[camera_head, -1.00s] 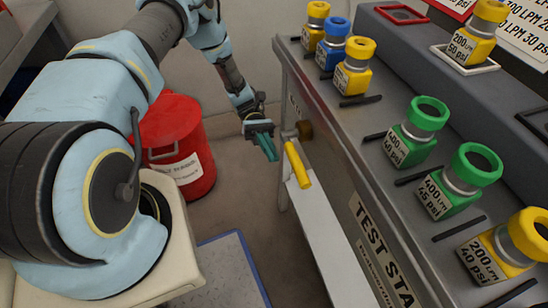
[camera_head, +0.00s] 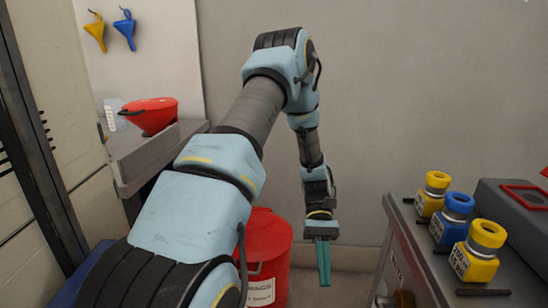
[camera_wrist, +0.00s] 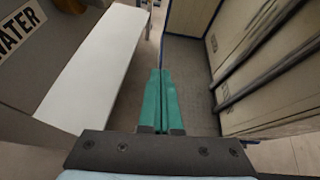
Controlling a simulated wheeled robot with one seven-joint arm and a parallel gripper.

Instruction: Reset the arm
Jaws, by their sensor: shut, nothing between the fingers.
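My gripper (camera_head: 323,262) hangs at the end of my arm in the middle of the head view, its teal fingers pointing down. The fingers are together and empty. In the wrist view my gripper (camera_wrist: 160,75) shows as two teal fingers side by side with nothing held. It hangs in free air between the red bin (camera_head: 265,250) and the test bench (camera_head: 400,245), touching neither as far as I can tell.
Yellow and blue pumps (camera_head: 457,220) stand on the bench at right. A red funnel bowl (camera_head: 150,115) sits on a grey counter (camera_head: 155,150) at left. Two funnels (camera_head: 110,30) hang on the wall. The wrist view shows a white board (camera_wrist: 95,65) and floor (camera_wrist: 188,75).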

